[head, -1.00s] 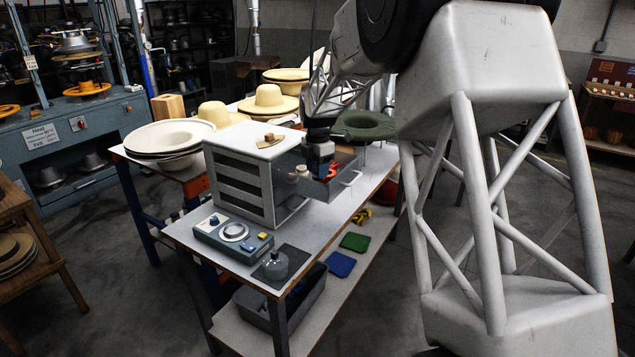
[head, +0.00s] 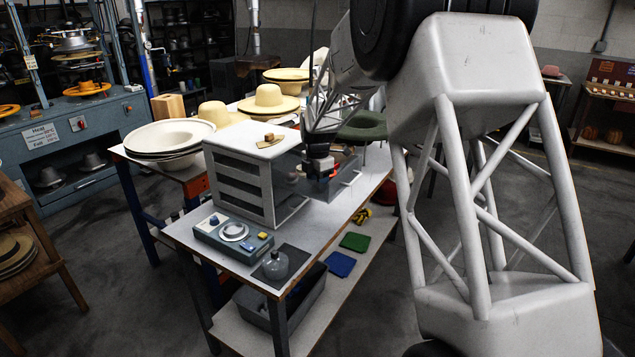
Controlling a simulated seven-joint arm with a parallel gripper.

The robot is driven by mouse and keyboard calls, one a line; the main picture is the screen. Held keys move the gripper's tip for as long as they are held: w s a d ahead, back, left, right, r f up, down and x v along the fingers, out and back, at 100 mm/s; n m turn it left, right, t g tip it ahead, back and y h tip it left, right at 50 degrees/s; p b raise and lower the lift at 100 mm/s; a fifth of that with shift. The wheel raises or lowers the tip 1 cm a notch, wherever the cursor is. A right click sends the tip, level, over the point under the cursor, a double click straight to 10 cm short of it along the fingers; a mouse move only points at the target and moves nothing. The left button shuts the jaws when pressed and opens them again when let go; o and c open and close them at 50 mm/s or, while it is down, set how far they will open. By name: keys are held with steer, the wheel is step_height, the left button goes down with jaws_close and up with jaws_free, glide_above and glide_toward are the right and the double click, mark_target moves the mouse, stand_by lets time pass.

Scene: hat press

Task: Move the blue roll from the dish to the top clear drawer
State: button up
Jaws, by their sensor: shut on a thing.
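The top clear drawer (head: 345,184) is pulled out of the grey cabinet (head: 240,182) to the right. My gripper (head: 321,177) points down at the drawer, with its fingertips at about the height of the drawer's walls. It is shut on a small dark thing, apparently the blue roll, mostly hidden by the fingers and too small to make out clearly. A pale object in the drawer shows dimly to the left of the gripper, and a bit of red-orange shows beside the fingers. I cannot make out the dish.
A control box (head: 233,232) and a grey round-topped weight (head: 276,265) stand at the table's front. A small wooden piece (head: 269,140) lies on the cabinet. Straw hats (head: 270,100) and white hat shapes (head: 170,137) stand behind and left.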

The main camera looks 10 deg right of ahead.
steer(key=shift+f, duration=0.1)
steer(key=o, duration=0.6)
step_height(320, 180, up, 12)
steer(key=shift+r, duration=0.15)
stand_by(0.7)
stand_by(0.7)
